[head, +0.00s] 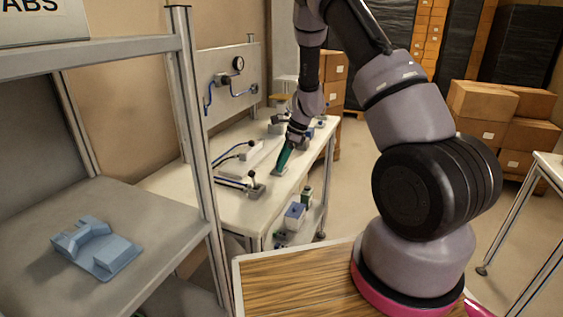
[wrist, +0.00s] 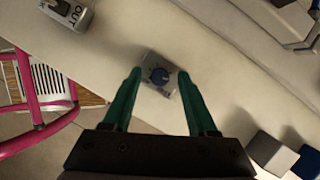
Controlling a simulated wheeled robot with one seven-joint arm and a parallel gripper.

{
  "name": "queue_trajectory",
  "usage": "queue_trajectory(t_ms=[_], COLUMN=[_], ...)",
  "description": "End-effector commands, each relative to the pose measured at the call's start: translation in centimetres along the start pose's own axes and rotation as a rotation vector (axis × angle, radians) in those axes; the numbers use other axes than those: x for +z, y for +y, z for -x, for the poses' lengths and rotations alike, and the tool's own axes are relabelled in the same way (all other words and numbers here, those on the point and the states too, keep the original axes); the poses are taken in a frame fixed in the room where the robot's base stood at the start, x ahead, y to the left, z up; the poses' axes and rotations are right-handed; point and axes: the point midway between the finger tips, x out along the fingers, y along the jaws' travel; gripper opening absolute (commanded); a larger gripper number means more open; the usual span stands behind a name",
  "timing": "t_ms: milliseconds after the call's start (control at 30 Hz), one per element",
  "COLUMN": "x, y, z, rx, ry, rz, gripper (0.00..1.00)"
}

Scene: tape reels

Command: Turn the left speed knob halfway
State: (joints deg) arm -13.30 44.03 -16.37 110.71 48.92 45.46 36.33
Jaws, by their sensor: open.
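My gripper (wrist: 159,78) is open, with one green finger on each side of the knob. In the wrist view the knob shows between the fingertips, with gaps on both sides; I cannot tell how far above it the tips are. In the head view my gripper (head: 281,168) points down at the bench top, and its fingers largely hide the knob. I cannot tell from the pictures whether this is the left speed knob.
The white bench (head: 228,208) carries levers with blue hoses (head: 254,185) left of my gripper. A switch box marked OUT (wrist: 68,12) lies at the wrist view's upper left. A metal shelf post (head: 200,130) stands in front.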

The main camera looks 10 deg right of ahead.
Motion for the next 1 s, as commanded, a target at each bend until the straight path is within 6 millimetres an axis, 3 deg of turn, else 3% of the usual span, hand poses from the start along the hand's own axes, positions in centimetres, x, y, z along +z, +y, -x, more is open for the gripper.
queue_trajectory(t_ms=[100,233,267,667,1000], x=[0.00,-0.01,-0.01,-0.08,-0.07], y=[0.00,0.00,0.00,-0.13,-0.34], z=[0.02,0.03,0.03,0.07,0.06], rx=[0.000,0.000,0.000,0.018,0.110], ry=[0.000,0.000,0.000,0.001,0.000], rz=[0.000,0.000,0.000,0.047,0.267], gripper=[0.54,0.05,0.00,0.00,0.00])
